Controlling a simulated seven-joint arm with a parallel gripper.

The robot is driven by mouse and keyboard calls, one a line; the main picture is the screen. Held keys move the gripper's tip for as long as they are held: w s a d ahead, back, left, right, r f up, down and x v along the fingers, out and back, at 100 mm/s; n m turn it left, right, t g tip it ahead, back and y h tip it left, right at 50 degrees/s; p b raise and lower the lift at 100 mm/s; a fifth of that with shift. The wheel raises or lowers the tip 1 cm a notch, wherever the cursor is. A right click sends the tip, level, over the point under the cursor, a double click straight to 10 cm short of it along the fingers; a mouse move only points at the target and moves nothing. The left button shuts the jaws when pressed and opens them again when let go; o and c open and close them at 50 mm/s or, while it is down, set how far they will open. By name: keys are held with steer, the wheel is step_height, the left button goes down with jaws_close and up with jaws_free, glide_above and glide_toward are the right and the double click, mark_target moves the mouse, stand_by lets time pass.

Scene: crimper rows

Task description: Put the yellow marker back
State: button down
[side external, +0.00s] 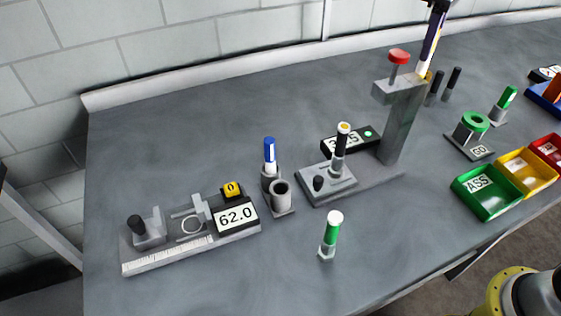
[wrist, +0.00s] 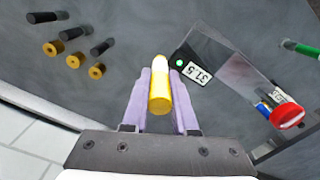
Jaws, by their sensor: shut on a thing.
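The yellow marker (wrist: 160,95) is between the two purple fingers of my gripper (wrist: 161,88) in the wrist view, lying along them. In the side external view my gripper (side external: 431,42) is at the top right, high beside the grey press column, and shut on the marker. A grey double holder stands mid-table: one cup carries a blue-capped marker (side external: 269,153), and the front cup (side external: 282,198) looks empty.
The press column (side external: 401,125) with its red knob (side external: 398,57) stands close to my gripper. A gauge reading 62.0 (side external: 235,216) is at left. A green marker (side external: 330,232) stands in front. Green (side external: 488,205) and yellow bins are at right.

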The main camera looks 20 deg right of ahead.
steer(key=s+a+n, duration=0.4)
steer(key=a+n, duration=0.3)
steer(key=a, duration=1.1)
steer(key=s+a+n, duration=0.3)
steer(key=a+n, duration=0.4)
steer(key=a, duration=1)
step_height(320, 180, down, 15)
steer(key=shift+a, duration=0.35)
steer(key=shift+s+f, duration=0.1)
steer(key=shift+f, duration=0.05)
steer(key=c, duration=0.7)
jaws_free()
step_height(320, 180, up, 12)
